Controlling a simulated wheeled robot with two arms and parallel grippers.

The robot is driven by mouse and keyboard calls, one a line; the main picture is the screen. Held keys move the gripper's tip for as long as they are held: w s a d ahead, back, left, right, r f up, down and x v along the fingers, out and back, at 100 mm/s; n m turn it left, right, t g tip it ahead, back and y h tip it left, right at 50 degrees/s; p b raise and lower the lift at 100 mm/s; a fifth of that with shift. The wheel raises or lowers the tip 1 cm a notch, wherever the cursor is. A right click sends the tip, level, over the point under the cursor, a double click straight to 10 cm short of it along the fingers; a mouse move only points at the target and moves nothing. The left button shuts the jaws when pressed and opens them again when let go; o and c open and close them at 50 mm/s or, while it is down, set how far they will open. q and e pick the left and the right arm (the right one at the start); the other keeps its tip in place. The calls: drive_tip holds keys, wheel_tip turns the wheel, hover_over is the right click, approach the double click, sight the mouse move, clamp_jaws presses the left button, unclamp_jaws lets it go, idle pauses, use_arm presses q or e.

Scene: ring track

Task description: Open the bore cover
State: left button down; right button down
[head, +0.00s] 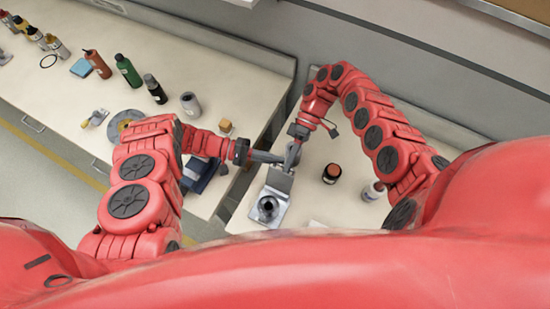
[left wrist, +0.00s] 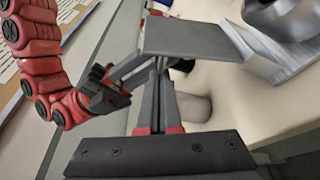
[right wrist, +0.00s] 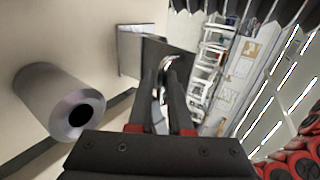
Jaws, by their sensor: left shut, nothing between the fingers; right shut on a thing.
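The bore fixture (head: 268,207) is a grey base with a round, dark-holed cylinder, on the right bench. Its flat grey bore cover (head: 280,180) stands tilted up at the far side, clear of the bore. The cover also shows in the left wrist view (left wrist: 195,38). My right gripper (head: 293,158) is shut at the cover's far edge. In the right wrist view its fingers (right wrist: 163,85) close on a shiny curved part by the plate, seemingly the cover's. My left gripper (head: 278,158) is shut and empty, close beside the right fingertips and behind the cover.
A dark bottle with an orange cap (head: 332,173) and a white bottle (head: 373,191) stand right of the fixture. A gap separates the benches. A grey hollow cylinder (right wrist: 62,102) shows in the right wrist view.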

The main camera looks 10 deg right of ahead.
drive_tip(key=shift+w+d+f, duration=0.3)
drive_tip(key=shift+w+d, duration=0.15)
drive_tip(key=shift+w, duration=0.05)
drive_tip(key=c, duration=1)
unclamp_jaws()
drive_tip(key=shift+o, duration=0.4)
drive_tip(key=shift+a, duration=0.15)
drive_tip(key=shift+s+r, duration=0.1)
drive_tip(key=shift+s+a, duration=0.15)
